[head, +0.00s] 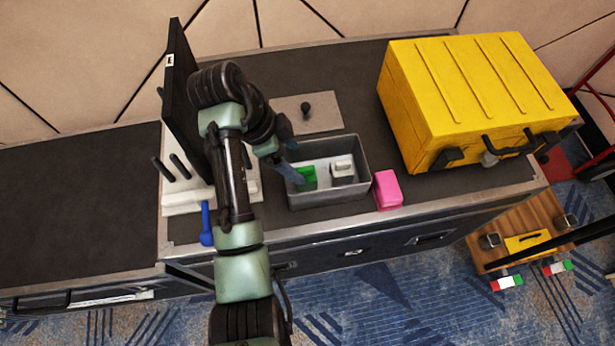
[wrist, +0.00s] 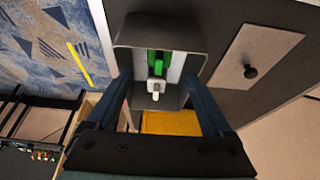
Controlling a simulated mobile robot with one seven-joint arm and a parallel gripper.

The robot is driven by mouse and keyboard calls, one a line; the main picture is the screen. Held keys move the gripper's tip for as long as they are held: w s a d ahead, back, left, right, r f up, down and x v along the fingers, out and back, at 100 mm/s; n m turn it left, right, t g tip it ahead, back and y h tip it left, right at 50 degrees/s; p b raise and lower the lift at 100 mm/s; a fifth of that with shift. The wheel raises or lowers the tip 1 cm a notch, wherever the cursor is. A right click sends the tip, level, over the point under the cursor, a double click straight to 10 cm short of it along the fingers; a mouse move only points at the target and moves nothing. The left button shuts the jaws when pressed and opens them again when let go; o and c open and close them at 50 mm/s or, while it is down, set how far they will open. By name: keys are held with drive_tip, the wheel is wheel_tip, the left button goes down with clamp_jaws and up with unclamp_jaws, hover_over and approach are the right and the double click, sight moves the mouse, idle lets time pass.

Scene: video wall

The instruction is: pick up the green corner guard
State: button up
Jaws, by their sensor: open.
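The green corner guard (head: 308,175) lies in the left part of a grey open bin (head: 328,199) on the dark worktop. It also shows in the wrist view (wrist: 158,60), inside the bin (wrist: 190,32), partly split by a dark gap or shadow. My gripper (head: 289,173) is at the bin's left side, close to the guard. In the wrist view my gripper (wrist: 158,80) has its two fingers wide apart, on either side of the bin's image, with nothing between them. My arm hides part of the worktop left of the bin.
A white block (head: 343,169) sits in the bin right of the guard. A pink block (head: 387,190) stands just right of the bin, and a large yellow case (head: 470,95) beyond. Behind lies a grey plate with a black knob (head: 306,110). A dark upright panel (head: 180,95) stands left.

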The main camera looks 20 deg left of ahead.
sight(305, 169)
drive_tip(key=x, duration=0.6)
drive_tip(key=shift+d+f, duration=0.2)
drive_tip(key=shift+d, duration=0.1)
clamp_jaws()
